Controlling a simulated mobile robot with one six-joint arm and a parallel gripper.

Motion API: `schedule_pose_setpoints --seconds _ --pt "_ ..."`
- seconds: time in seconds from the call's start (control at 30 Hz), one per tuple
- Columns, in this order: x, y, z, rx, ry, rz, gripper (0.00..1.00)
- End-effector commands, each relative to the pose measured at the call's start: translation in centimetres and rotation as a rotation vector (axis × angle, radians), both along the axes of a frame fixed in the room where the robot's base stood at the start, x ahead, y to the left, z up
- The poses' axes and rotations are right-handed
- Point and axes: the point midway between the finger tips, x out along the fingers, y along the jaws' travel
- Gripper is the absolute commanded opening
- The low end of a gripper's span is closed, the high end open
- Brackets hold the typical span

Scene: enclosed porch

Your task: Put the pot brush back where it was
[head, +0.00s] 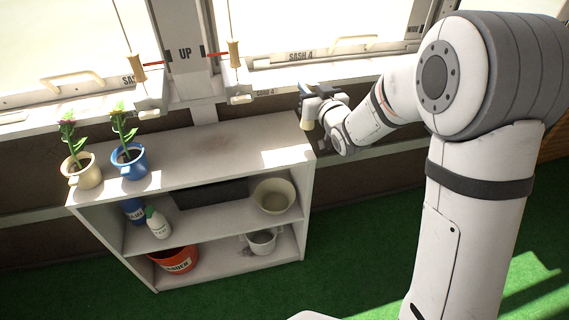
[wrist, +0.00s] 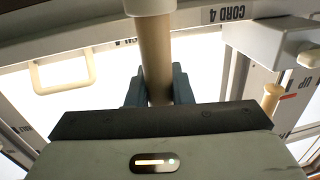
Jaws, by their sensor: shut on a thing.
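My gripper (wrist: 158,88) is shut on a tan cylindrical handle with a broad pale end, which looks like the pot brush (wrist: 154,45). In the wrist view the handle runs between the two blue-grey fingers, and the pale end is cut off at the top edge. No bristles show, so I cannot be certain of it. In the head view my gripper (head: 314,97) is in the air just beyond the shelf unit's right end, near the window sill. The held thing is small and mostly hidden there.
The white shelf unit (head: 212,150) has a blue pot (head: 130,165) and a cream pot (head: 86,175) with plants at its left; its top is otherwise clear. Below are a cream pot (head: 273,200), bottles and an orange bucket (head: 172,262). Wooden cord toggles (head: 234,53) stand by the window.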

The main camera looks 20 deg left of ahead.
Motion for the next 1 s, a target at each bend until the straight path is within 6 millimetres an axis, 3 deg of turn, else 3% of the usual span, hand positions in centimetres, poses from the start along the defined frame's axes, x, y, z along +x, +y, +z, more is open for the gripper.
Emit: schedule_pose_setpoints --seconds 0.03,0.1,0.27,0.5,0.77,1.0 --pt "-1.0 1.7 0.2 -0.005 -0.021 0.038 0.00" --pt "-2.0 3.2 1.2 -0.012 -0.035 0.071 0.00" --pt "-3.2 4.9 2.1 -0.023 -0.050 0.108 0.00" --pt "-3.3 5.0 -2.0 -0.026 -0.047 0.111 0.00" --pt "-3.2 4.9 -4.2 -0.025 -0.049 0.109 0.00" --pt "-3.2 4.9 -7.3 -0.025 -0.049 0.109 0.00"
